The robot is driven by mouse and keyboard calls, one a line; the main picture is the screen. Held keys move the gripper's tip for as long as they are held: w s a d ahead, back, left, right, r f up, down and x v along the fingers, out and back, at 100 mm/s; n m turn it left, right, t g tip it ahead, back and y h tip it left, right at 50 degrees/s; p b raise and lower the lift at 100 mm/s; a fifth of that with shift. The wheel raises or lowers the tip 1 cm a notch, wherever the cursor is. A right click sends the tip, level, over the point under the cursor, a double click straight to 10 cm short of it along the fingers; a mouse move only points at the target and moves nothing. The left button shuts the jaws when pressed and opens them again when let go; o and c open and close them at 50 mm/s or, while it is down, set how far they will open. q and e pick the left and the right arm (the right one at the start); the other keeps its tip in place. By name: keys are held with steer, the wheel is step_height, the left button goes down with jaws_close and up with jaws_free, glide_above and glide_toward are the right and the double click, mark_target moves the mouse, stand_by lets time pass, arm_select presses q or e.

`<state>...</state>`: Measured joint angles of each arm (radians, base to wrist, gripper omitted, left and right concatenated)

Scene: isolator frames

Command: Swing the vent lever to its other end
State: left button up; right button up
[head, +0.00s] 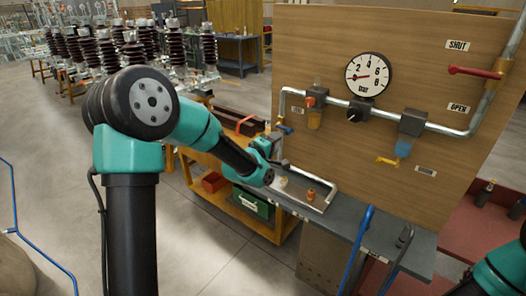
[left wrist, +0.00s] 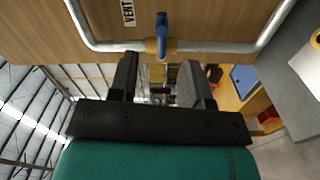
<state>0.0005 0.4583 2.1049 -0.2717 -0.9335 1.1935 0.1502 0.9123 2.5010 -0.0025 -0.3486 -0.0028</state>
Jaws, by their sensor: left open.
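The vent lever (left wrist: 162,34) is a small blue handle on a brass-coloured valve in the pipe, beside the VENT label (left wrist: 128,12). In the head view the blue lever (head: 285,129) shows at the board's left edge, just beyond my left gripper (head: 277,150). In the left wrist view my left gripper (left wrist: 160,78) is open and empty. The lever lies ahead of the gap between its two black fingers, apart from them as far as I can tell. My right gripper is out of view; only part of a teal arm shows at the lower right.
The wooden board (head: 330,60) carries a pressure gauge (head: 368,74), a silver pipe (head: 440,128), a red lever (head: 474,72) between SHUT and OPEN labels, and a yellow handle (head: 387,161). A grey bench (head: 345,225) runs below, with an orange-topped fitting (head: 311,195) on it.

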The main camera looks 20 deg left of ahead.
arm_select(q)
steer(key=v, duration=0.6)
steer(key=shift+s, duration=0.2)
steer(key=s+d+f+m+g, duration=0.2)
steer(key=s+f+m+g, duration=0.15)
steer(key=f, duration=0.95)
steer(key=s+d+f+m+g, duration=0.15)
steer(key=s+f+g, duration=0.35)
steer(key=f, duration=0.7)
steer(key=s+d+f+m+g, duration=0.3)
steer(key=s+f+m+g, duration=0.3)
steer(key=s+f, duration=0.9)
steer(key=s+g, duration=0.2)
steer(key=s, duration=0.1)
steer(key=shift+s+f, duration=0.4)
